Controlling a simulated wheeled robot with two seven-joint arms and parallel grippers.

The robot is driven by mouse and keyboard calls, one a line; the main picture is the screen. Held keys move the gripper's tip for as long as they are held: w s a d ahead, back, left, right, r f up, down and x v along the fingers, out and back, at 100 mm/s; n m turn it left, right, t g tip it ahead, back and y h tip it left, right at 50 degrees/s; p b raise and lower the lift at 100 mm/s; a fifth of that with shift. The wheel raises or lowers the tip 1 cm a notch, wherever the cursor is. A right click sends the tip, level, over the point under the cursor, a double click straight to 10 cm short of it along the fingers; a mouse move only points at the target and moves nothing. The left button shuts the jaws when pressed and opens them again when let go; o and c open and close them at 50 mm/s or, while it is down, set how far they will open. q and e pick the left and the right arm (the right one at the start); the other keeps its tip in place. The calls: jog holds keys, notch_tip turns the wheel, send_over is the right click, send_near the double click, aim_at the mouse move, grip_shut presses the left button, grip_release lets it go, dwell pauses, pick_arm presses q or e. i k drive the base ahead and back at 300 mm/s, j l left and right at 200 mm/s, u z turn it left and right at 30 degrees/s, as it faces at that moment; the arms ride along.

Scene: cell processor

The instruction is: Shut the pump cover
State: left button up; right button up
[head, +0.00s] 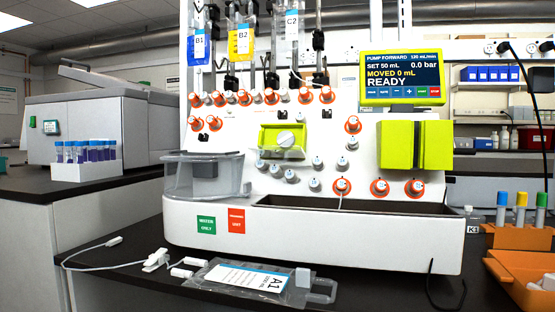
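The white cell processor (300,222) stands on the dark bench. A lime-green boxy cover (400,146) is on the right of its front panel, below the display. A vertical edge divides it into two faces, and I cannot tell how far it stands open. A smaller lime-green block with a grey knob (285,140) sits at the panel's middle. I cannot tell for certain which of these is the pump cover. Neither of my grippers is in view.
The display (402,78) reads "READY". Orange and grey valve knobs surround the covers. A clear A1 bag (240,279) with tubing lies on the bench in front. A tube rack (515,236) stands at right. A black cable (432,285) hangs over the front right.

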aim_at(294, 154)
jog(key=i+l+z, duration=0.1)
jog(key=l, duration=0.3)
jog(key=l+z, duration=0.1)
jog(key=l, duration=0.35)
jog(key=i+l+z, duration=0.15)
jog(key=l, duration=0.25)
